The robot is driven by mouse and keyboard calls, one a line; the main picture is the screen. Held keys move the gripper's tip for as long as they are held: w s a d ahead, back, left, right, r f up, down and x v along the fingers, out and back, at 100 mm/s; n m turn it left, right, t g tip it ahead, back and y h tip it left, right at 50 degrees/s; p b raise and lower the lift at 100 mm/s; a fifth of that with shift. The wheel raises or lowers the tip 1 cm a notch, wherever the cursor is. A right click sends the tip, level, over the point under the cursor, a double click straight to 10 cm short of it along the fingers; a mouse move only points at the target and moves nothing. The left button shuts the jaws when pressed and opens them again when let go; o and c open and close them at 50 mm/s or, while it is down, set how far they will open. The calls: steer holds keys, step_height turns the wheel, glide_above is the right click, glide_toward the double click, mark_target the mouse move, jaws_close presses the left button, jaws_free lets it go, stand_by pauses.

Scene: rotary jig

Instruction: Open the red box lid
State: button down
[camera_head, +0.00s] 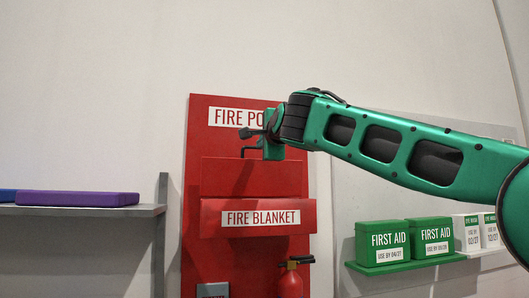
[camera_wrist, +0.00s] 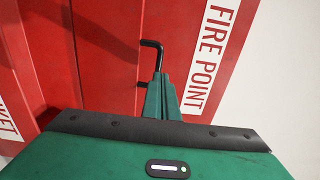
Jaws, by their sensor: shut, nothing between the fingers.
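A red box (camera_head: 212,217) labelled FIRE BLANKET is mounted on the red FIRE POINT board (camera_head: 197,140). A flat red panel (camera_head: 225,178) rises above its labelled front; I cannot tell whether this is the lid. A black bent handle (camera_head: 247,149) shows at the panel's top edge. The handle also shows in the wrist view (camera_wrist: 152,43), standing off the red surface. My gripper (camera_head: 271,150) is at the handle's right end. In the wrist view its green fingers (camera_wrist: 161,82) are shut beside the handle, partly hiding it. I cannot tell whether they touch it.
A red extinguisher (camera_head: 290,284) hangs below the box. A grey shelf (camera_head: 80,211) at left holds a purple slab (camera_head: 80,198). The wall above is clear.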

steer(key=r+v, duration=0.1)
steer(key=v, duration=1)
steer(key=shift+s, duration=0.25)
steer(key=shift+r, duration=0.1)
steer(key=w+d+f+n+g+h, duration=0.1)
steer(key=d+f+n+g+h, duration=0.25)
steer(key=d+f, duration=1.25)
steer(key=s+d+f+n+g+h, duration=0.1)
steer(key=s+d+f+g, duration=0.15)
steer(key=d+f, duration=0.5)
steer(key=s+d+f+g+h, duration=0.2)
steer(key=s+d+f, duration=0.2)
steer(key=f, duration=0.7)
steer(key=s+d+f+n+g+y, duration=0.15)
steer(key=s+d+f+g, duration=0.3)
steer(key=s+f, duration=0.6)
steer(key=s+d+f+n+g, duration=0.25)
steer(key=s+d+f, duration=0.25)
steer(key=s+f, duration=0.55)
steer(key=s+f+g, duration=0.1)
steer(key=s+f, duration=0.2)
steer(key=s, duration=0.3)
steer(key=s+a+f+g+y, duration=0.1)
steer(key=s+f, duration=0.2)
steer(key=s, duration=0.2)
steer(key=shift+s+a+f+n+g, duration=0.35)
steer(key=shift+s+g, duration=0.05)
